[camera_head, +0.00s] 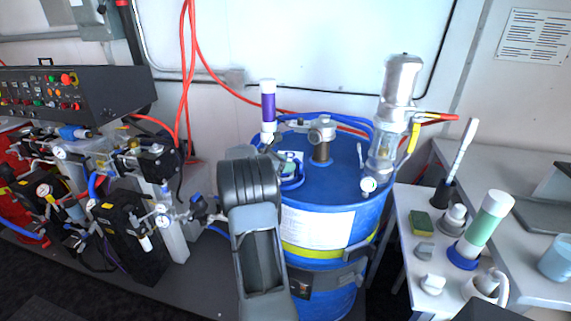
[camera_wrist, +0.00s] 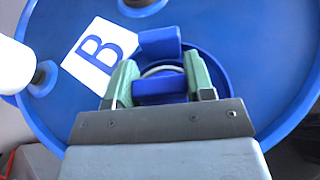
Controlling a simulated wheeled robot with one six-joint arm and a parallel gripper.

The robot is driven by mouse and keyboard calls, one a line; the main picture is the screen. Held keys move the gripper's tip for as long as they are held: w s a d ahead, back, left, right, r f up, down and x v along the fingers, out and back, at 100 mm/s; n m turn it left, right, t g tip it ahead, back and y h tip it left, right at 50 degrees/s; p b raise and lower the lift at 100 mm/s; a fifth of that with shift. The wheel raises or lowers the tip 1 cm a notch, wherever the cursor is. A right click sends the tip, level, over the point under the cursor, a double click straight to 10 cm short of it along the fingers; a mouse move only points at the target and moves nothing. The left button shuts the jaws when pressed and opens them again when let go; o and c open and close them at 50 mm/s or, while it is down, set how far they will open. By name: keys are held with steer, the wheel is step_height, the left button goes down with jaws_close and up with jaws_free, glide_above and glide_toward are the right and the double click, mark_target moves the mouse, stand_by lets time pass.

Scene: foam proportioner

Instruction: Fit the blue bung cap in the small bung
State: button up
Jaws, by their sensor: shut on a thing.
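The blue bung cap (camera_wrist: 160,91) is between the green pads of my gripper (camera_wrist: 158,70) in the wrist view. My gripper is shut on it, over the top of the blue drum (camera_wrist: 232,35). Behind the cap a pale ring and a dark round rim show, which look like the small bung (camera_wrist: 192,53); the cap covers much of it. I cannot tell whether the cap is seated in it or held just above. In the head view my arm hides the gripper tips and most of this spot on the drum (camera_head: 340,190).
A white label with a blue B (camera_wrist: 98,52) lies left of the bung. A purple-and-white cylinder (camera_head: 268,105) and a clear-and-metal pump unit (camera_head: 388,130) stand on the drum. Blue hoses curve around its back. A side table (camera_head: 405,215) at right holds several items.

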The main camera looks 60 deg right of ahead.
steer(key=shift+f, duration=0.45)
steer(key=o, duration=0.6)
steer(key=shift+w+r, duration=0.1)
steer(key=shift+p+v, duration=1.65)
steer(key=shift+v, duration=2.9)
steer(key=shift+p+v, duration=0.3)
steer(key=shift+v, duration=0.6)
steer(key=shift+a, duration=0.15)
